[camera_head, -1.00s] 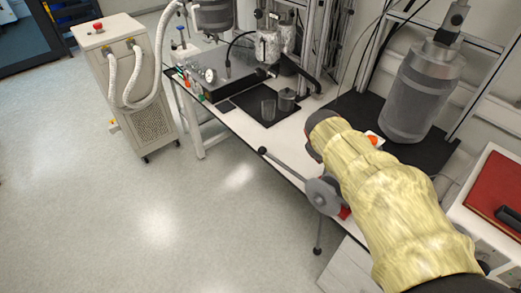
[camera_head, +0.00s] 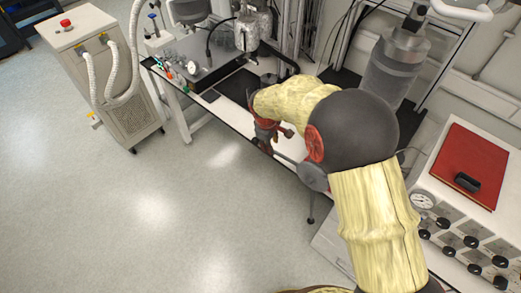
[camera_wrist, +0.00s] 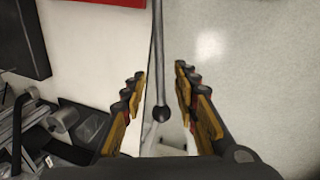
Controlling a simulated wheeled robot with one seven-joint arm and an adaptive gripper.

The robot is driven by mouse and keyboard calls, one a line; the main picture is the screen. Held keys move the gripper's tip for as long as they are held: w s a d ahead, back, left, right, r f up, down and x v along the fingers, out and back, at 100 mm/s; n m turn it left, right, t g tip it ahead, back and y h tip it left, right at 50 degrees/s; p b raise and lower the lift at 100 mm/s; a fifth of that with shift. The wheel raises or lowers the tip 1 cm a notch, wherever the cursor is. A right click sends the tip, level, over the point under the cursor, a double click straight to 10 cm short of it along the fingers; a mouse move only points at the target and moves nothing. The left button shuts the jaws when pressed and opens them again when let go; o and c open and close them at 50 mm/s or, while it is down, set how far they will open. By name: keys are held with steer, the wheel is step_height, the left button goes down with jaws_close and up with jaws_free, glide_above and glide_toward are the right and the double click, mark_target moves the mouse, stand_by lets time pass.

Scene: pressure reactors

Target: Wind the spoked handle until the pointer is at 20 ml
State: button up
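The spoked handle's grey hub (camera_head: 313,176) is at the table's front edge in the head view, partly behind my arm. One spoke points down to a dark ball (camera_head: 310,221). Another runs left to my gripper (camera_head: 265,142). In the wrist view a thin spoke (camera_wrist: 157,50) ends in a dark ball (camera_wrist: 163,112) between the fingers of my gripper (camera_wrist: 160,103). The fingers are open, one on each side, with gaps to the spoke. The pointer and the ml scale cannot be made out in either view.
The white table edge (camera_head: 219,117) runs beside the handle. A grey reactor vessel (camera_head: 393,68) stands behind my arm. A panel with dark knobs (camera_head: 470,241) and a red book (camera_head: 460,165) are at the right. The floor (camera_head: 150,220) at the left is clear.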

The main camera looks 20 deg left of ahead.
steer(key=x, duration=0.7)
steer(key=shift+c, duration=0.7)
steer(key=shift+r, duration=0.1)
jaws_close()
